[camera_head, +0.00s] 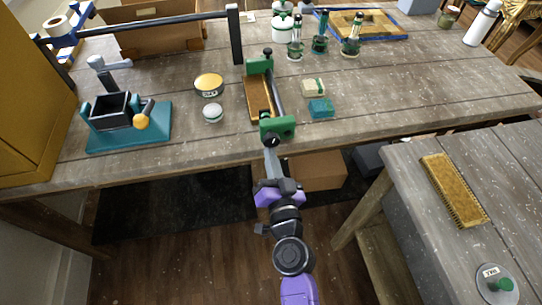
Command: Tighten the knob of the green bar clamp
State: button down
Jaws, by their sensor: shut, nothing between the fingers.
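The green bar clamp (284,127) lies on the workbench (370,95), near its front edge. Its bar runs away from me between a near and a far green jaw, with a brown wooden piece (257,100) between them. A dark round knob (272,140) shows at the near jaw, at the bench edge. My gripper (270,152) is shut and empty, pointing away from me, with its tips just in front of that knob. I cannot tell whether the tips touch it.
A teal-based device (128,138), a yellow tin (209,84) and a white-lidded jar (213,113) stand left of the clamp. A cream block (314,88) and a teal block (321,109) lie right. A lower table (450,250) with a brush (453,188) is at right.

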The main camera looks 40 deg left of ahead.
jog(key=shift+a+r, duration=0.15)
jog(key=shift+r, duration=0.3)
jog(key=shift+s+a+r+p, duration=0.25)
jog(key=shift+s+r+p, duration=0.05)
jog(key=shift+f, duration=0.1)
jog(key=v, duration=0.6)
jog(key=shift+s+a+f+b, duration=0.2)
jog(key=shift+s+f+b, duration=0.15)
jog(key=shift+f+b, duration=0.1)
